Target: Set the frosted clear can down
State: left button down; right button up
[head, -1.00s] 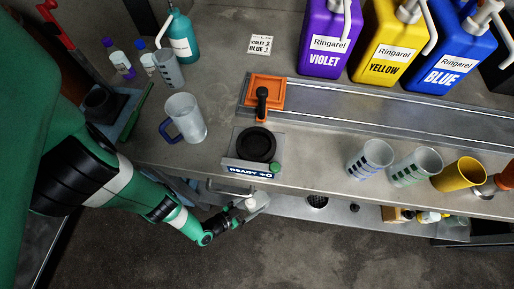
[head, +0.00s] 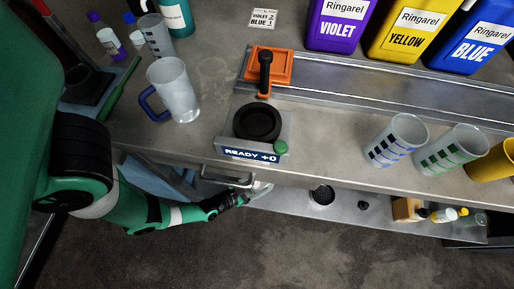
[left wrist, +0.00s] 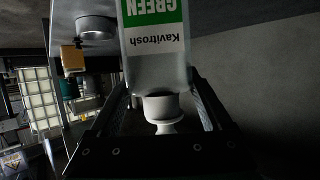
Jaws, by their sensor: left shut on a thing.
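My left gripper (head: 245,196) reaches in low, under the front edge of the bench, by the metal handle. It is shut on the frosted clear can (left wrist: 155,72), around its white neck. The can has a green and white label reading GREEN and Kavitrosh, upside down in the left wrist view. In the head view only a small pale part of the can (head: 262,188) shows; the bench edge hides the rest. It is at the left part of the lower shelf (head: 290,200); I cannot tell whether it touches it. My right gripper is not in view.
The lower shelf holds a round dark-centred cup (head: 322,195), a small black knob (head: 363,205), and a cardboard box (head: 407,210) with small bottles at right. Above are the bench with a READY +0 scale (head: 255,135), a mug (head: 175,90) and measuring cups (head: 397,142).

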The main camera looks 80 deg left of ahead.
pick_arm(q)
jog(key=shift+a+f+b, duration=0.15)
jog(key=shift+f+b, duration=0.75)
jog(key=shift+f, duration=0.1)
jog(key=shift+a+f+b, duration=0.15)
jog(key=shift+f+b, duration=0.75)
jog(key=shift+f, duration=0.05)
jog(key=shift+r, duration=0.15)
grip_release()
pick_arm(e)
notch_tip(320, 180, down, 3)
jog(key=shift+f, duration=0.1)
